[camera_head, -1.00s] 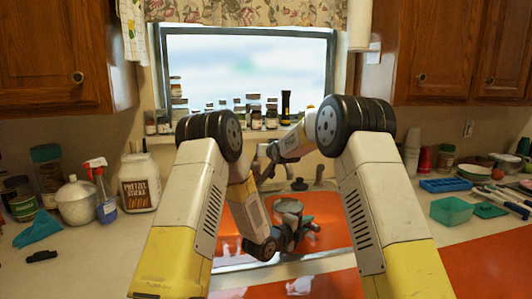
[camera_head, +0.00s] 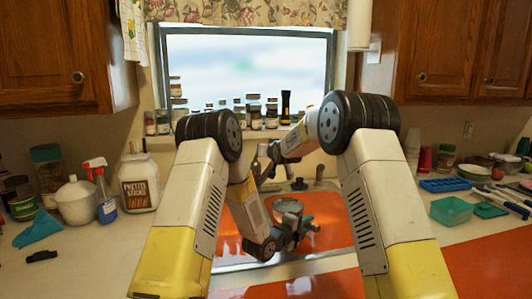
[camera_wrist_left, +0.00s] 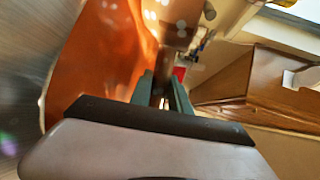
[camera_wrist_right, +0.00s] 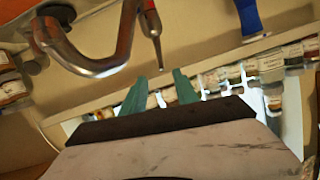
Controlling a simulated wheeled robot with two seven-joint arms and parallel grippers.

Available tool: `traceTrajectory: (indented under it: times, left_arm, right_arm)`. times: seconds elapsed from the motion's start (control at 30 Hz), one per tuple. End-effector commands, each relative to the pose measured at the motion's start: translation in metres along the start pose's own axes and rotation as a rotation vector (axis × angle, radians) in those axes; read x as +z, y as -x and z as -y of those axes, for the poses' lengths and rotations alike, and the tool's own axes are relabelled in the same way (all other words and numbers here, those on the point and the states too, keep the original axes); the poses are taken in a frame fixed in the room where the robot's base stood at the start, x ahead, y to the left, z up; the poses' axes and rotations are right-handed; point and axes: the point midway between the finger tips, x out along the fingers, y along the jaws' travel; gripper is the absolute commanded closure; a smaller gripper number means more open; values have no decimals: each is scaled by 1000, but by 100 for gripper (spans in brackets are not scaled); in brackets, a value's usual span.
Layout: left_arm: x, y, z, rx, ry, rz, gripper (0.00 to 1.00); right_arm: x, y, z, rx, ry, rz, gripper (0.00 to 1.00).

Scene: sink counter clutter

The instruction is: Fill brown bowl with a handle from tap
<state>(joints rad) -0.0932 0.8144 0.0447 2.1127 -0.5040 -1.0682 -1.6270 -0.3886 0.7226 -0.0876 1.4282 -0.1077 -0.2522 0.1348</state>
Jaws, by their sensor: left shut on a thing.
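The bowl (camera_head: 288,207) is over the orange sink in the head view and looks greyish there. My left gripper (camera_head: 303,226) is shut on its handle at the near right side. In the left wrist view the left fingers (camera_wrist_left: 162,85) pinch a narrow brown piece, with the brown bowl (camera_wrist_left: 178,25) beyond it. My right gripper (camera_wrist_right: 160,80) is open and empty in the right wrist view. Its fingertips are just below the thin tip of the tap's lever (camera_wrist_right: 152,22), apart from it. The curved metal tap spout (camera_wrist_right: 88,65) is to the left. No water is visible.
The orange sink (camera_head: 335,236) is set in the counter under the window. Several jars (camera_head: 255,112) line the sill behind the right gripper. A spray bottle (camera_head: 104,195) and a pretzel jar (camera_head: 140,182) stand left. A teal container (camera_head: 451,211) stands right.

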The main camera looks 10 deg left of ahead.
Motion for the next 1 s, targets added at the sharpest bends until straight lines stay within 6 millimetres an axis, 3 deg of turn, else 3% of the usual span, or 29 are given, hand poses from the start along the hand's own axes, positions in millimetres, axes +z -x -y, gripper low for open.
traceTrajectory:
  times: [0.6,1.0]
  left_arm:
    - [-15,32,43,-5,-3,0,100]
    - [-16,34,45,-3,-2,0,100]
  right_arm:
    - [0,0,0,0,0,0,64]
    - [0,0,0,0,0,0,64]
